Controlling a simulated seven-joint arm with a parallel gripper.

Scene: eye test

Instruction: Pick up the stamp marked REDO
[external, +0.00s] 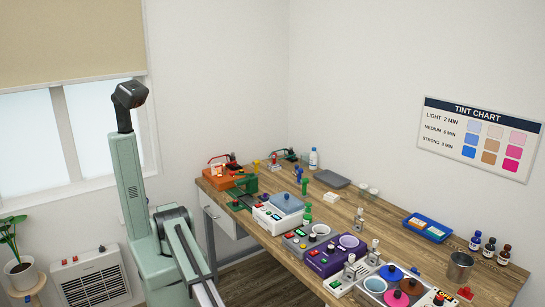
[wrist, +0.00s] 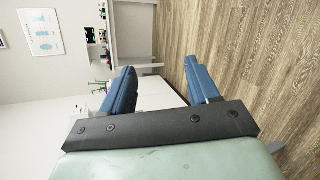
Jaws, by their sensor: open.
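Several small upright pieces with knob handles, which may be stamps, stand on the workbench (external: 345,205) in the external view.
The back middle is fairly clear. Wooden floor (wrist: 245,60) fills the wrist view's right side.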

